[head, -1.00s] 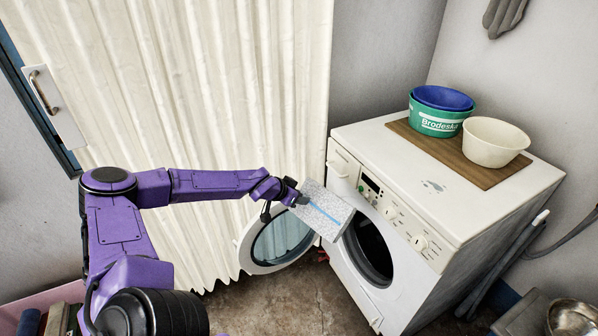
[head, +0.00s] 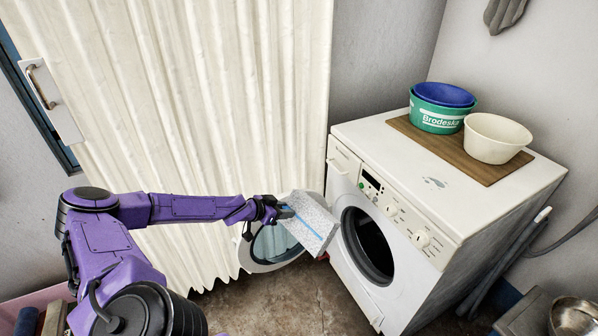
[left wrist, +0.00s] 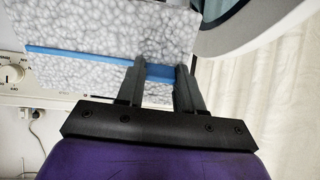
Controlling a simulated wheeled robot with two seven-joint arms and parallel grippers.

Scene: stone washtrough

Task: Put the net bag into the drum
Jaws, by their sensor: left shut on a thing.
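The net bag (head: 312,222) is a flat, white-and-grey speckled piece with a blue stripe. My left gripper (head: 284,211) is shut on its left edge and holds it tilted in the air, in front of the open washer door. In the left wrist view the bag (left wrist: 90,45) reaches out from between the fingers (left wrist: 160,85), which close on the blue stripe. The drum (head: 367,246) is the dark round opening in the washer front, just right of the bag and apart from it. The drum's inside is too dark to make out. My right gripper is not in view.
The round door (head: 270,262) stands open to the left of the drum, partly behind the bag. The white washer (head: 420,210) carries a board with a green-and-blue tub (head: 437,118) and a cream bowl (head: 494,150). A cream curtain (head: 200,110) hangs behind my arm.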

